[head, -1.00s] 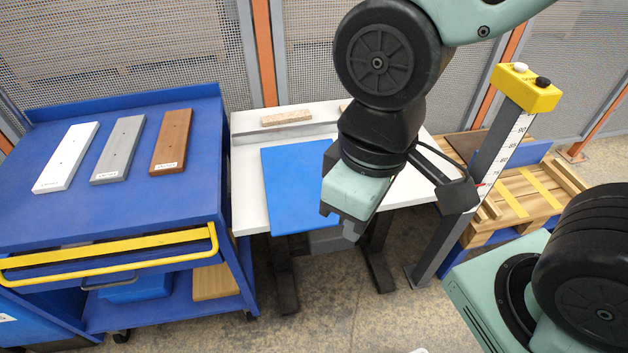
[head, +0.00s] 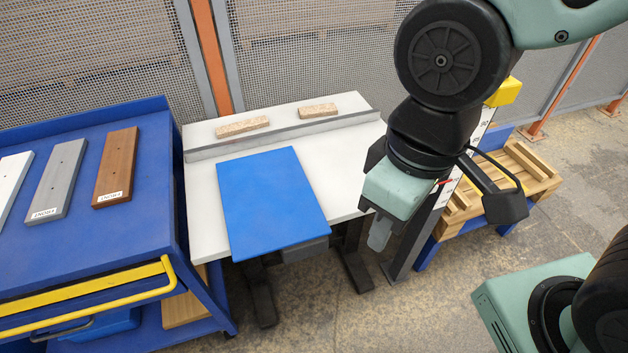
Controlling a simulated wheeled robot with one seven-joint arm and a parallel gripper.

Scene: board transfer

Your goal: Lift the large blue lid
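The large blue lid (head: 268,203) is a flat blue panel lying on the white table (head: 205,215). Its near edge reaches past the table's front edge. My gripper (head: 379,236) hangs to the right of the lid, apart from it, near the table's front right corner. It points downward. Its fingers are small and partly hidden by the gripper body, so I cannot tell whether they are open or shut. I see nothing held in it.
A grey rail (head: 285,134) crosses the table behind the lid, with two tan blocks (head: 242,127) beyond it. A blue cart (head: 75,235) with white, grey and brown boards stands left. A measuring post (head: 432,215) and wooden pallet (head: 500,185) stand right.

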